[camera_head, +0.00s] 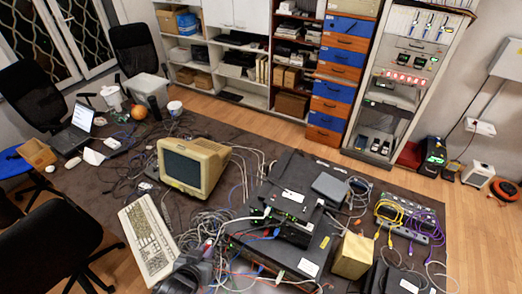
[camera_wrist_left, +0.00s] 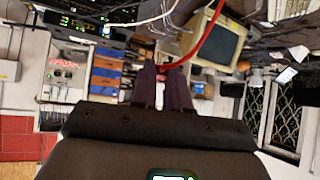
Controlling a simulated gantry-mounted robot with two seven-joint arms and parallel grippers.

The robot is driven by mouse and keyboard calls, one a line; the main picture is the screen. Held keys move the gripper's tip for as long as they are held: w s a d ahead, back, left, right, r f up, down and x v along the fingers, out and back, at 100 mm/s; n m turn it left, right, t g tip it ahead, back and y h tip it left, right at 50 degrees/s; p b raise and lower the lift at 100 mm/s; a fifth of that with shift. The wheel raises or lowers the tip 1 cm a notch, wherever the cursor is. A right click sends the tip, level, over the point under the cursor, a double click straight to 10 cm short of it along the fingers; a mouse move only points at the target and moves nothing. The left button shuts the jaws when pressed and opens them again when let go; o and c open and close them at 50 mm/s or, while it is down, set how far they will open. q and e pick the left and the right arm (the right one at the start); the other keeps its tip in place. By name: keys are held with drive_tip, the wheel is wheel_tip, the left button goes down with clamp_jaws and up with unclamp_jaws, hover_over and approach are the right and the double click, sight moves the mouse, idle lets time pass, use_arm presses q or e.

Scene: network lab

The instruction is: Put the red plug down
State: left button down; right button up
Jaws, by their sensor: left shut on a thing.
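My left gripper (camera_head: 206,246) is at the bottom centre of the head view, just right of the beige keyboard and over a tangle of grey cables. In the left wrist view, which is upside down, its two dark fingers (camera_wrist_left: 162,70) are shut on the red plug (camera_wrist_left: 165,68) at their tips. A red cable (camera_wrist_left: 208,38) runs from the plug up and out of the frame. My right gripper is in neither view.
A beige keyboard (camera_head: 148,240) and CRT monitor (camera_head: 193,166) stand left of and behind the gripper. Black network devices (camera_head: 283,205) with loose cables and a tan box (camera_head: 353,256) lie to the right. Bare dark tabletop (camera_head: 95,200) shows left of the keyboard.

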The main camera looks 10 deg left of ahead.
use_arm(q)
drive_tip(key=shift+d, duration=0.15)
drive_tip(key=w+d+r+m+g+h, duration=0.3)
drive_tip(key=d+r+m+g+h, duration=0.2)
drive_tip(key=d+r+m+h, duration=0.85)
drive_tip(key=s+a+r+n+t+y, duration=0.2)
drive_tip(key=s+r+n+y, duration=0.1)
drive_tip(key=r, duration=0.3)
drive_tip(key=s+a+r+n+t+y, duration=0.1)
drive_tip(key=s+r+n+t+y, duration=0.1)
drive_tip(key=r+n+y, duration=0.4)
drive_tip(key=shift+s+a, duration=0.35)
drive_tip(key=shift+s, duration=0.25)
idle(1.2)
